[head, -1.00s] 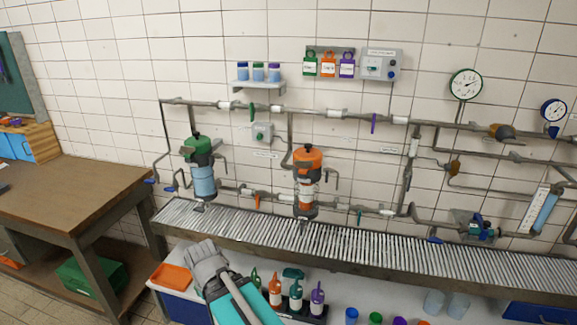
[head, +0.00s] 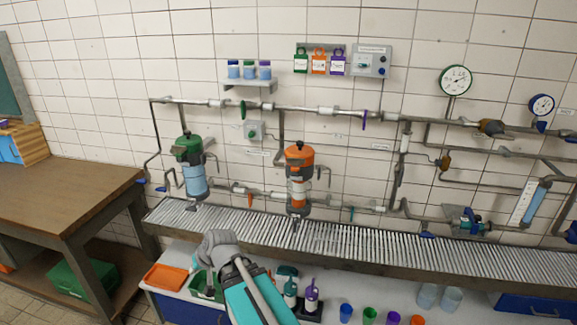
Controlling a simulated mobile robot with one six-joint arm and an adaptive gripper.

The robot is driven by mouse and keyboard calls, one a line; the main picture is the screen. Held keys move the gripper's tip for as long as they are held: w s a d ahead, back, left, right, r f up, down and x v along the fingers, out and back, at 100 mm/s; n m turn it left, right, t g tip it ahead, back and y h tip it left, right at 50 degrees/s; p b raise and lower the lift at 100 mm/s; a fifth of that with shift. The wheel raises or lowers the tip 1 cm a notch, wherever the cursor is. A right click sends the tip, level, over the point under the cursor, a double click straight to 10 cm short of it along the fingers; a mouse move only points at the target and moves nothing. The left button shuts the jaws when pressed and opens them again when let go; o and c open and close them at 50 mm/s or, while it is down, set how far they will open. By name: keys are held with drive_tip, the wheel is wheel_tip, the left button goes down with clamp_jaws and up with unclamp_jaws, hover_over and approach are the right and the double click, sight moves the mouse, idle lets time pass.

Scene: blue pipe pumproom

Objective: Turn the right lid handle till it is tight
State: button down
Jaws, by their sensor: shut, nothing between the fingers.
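Two upright canisters stand on the pipework above the slatted grating. The right canister (head: 299,190) has an orange lid (head: 300,157) with a small dark piece on top. A thin bent grey part (head: 322,174) shows at its right side; I cannot tell whether it is the lid handle or how tight the lid is. The left canister (head: 194,180) has a green lid (head: 187,147). My teal and grey arm shows low in the picture, below the grating and apart from both canisters. My gripper's fingers do not show.
The slatted grating (head: 400,248) runs along the wall below the pipes. An orange tray (head: 165,277) and several bottles and cups stand on the lower shelf. A brown workbench (head: 60,192) is at left. Shelf, tags and gauges hang above the pipes.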

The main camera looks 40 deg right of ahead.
drive_tip(key=w+d+r+m+t+h, duration=0.3)
drive_tip(key=w+d+r+m+t, duration=0.7)
drive_tip(key=d, duration=0.3)
drive_tip(key=s+d+r+m+g+h, duration=0.1)
drive_tip(key=s+d+m+h, duration=0.3)
drive_tip(key=d, duration=0.6)
drive_tip(key=s+d+r+m+g+h, duration=0.2)
drive_tip(key=s+d+r+m+h, duration=0.2)
drive_tip(key=d+m+h, duration=0.4)
drive_tip(key=d+m, duration=0.2)
drive_tip(key=d, duration=0.1)
drive_tip(key=shift+h, duration=0.4)
drive_tip(key=shift+w+d, duration=0.2)
